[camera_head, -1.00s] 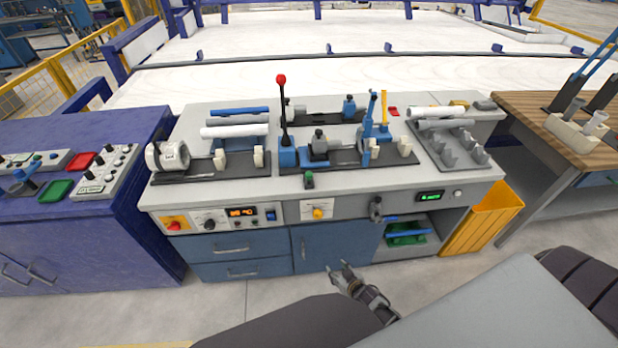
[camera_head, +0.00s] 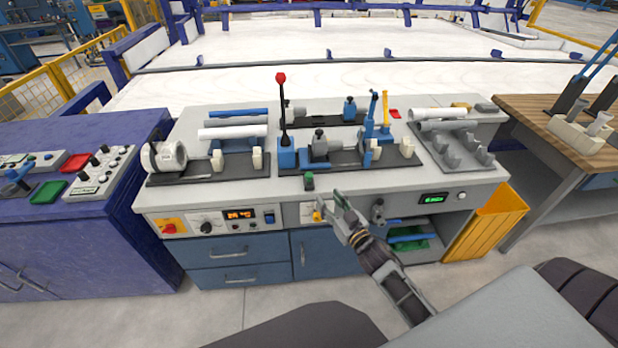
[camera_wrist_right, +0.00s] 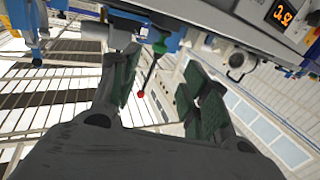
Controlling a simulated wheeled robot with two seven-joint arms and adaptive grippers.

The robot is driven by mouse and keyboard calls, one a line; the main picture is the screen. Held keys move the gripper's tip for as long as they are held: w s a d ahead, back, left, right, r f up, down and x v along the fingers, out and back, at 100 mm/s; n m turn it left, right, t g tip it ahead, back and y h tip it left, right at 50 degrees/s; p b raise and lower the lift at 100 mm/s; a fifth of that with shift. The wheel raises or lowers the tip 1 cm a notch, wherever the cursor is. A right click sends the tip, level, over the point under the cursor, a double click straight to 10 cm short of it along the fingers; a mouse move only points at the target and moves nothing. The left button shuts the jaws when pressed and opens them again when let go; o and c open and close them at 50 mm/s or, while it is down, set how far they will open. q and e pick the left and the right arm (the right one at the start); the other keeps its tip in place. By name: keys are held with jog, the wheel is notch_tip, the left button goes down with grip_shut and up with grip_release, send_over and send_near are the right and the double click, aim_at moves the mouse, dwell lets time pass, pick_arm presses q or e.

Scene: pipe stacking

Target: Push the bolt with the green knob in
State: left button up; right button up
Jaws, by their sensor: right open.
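The green knob (camera_head: 308,176) of the bolt sits on a small dark block at the front edge of the grey workbench top. It also shows in the right wrist view as a green knob (camera_wrist_right: 160,47), beyond the space between the fingers. My right gripper (camera_head: 331,202) is open and empty in front of the bench's front panel, just below and to the right of the knob, apart from it. Its two fingers (camera_wrist_right: 160,75) are spread in the right wrist view. How far the bolt sticks out cannot be told. My left gripper is not in view.
A tall lever with a red ball (camera_head: 281,78) stands behind the knob to the left. A blue upright clamp (camera_head: 371,115) stands to the right. The front panel carries a dark-handled part (camera_head: 378,211).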

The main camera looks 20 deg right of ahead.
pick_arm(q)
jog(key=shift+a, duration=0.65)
